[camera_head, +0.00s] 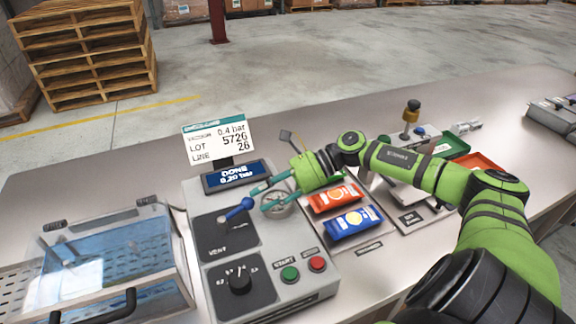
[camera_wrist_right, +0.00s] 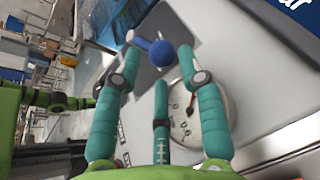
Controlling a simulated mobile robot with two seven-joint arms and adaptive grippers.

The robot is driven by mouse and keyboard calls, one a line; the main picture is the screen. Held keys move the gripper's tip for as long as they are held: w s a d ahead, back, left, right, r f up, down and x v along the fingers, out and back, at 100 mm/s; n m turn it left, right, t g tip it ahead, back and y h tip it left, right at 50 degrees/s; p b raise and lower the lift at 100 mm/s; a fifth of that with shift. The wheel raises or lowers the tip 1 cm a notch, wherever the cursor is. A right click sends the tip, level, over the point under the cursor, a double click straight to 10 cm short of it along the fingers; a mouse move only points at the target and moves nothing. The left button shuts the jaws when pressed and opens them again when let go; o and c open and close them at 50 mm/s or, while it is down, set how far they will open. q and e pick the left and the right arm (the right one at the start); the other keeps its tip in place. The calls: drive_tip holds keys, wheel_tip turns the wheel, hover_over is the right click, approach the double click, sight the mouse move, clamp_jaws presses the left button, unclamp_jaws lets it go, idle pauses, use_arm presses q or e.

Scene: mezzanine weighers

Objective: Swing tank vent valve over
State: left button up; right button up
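The vent valve is a blue lever with a ball knob (camera_head: 247,203) on the dark VENT plate (camera_head: 214,246) of the grey control box. The lever points to the right and slightly up in the head view. My right gripper (camera_head: 258,199) reaches in from the right with teal fingers spread beside the knob. In the right wrist view the blue knob (camera_wrist_right: 162,53) lies between the two open fingertips, with gaps on both sides; I see no clear contact. The fingers partly cover the round gauge (camera_wrist_right: 186,112). My left gripper is not in view.
The box carries a blue display (camera_head: 236,177) reading DONE 0.20 bar, a black dial (camera_head: 239,280), and green (camera_head: 289,273) and red (camera_head: 317,264) buttons. A clear-lidded chamber (camera_head: 105,265) stands left.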

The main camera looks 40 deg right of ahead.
drive_tip(key=v, duration=0.7)
drive_tip(key=shift+s+d+r, duration=0.1)
drive_tip(key=shift+s+d, duration=0.05)
drive_tip(key=shift+d, duration=0.1)
drive_tip(key=shift+s+d+r, duration=0.2)
drive_tip(key=shift+d+r, duration=0.1)
drive_tip(key=shift+d, duration=0.15)
